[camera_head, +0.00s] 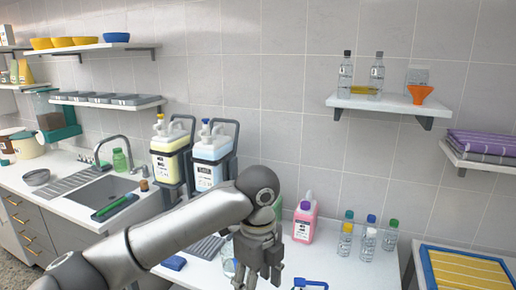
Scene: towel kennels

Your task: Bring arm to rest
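My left arm (180,228) reaches in from the lower left across the counter. Its gripper (258,272) points down over the white worktop (345,268), in front of the bottles at the wall. Its fingertips are dark and seen at a steep angle, so I cannot tell whether they are open or shut. I make out no object held in them. My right gripper is not in view.
A pink bottle (304,222) and several small capped bottles (368,242) stand right of the gripper. Two large jugs, yellow (168,160) and blue (208,165), stand behind my arm. A blue-handled item (310,284) lies at the front. A sink (103,190) is at left.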

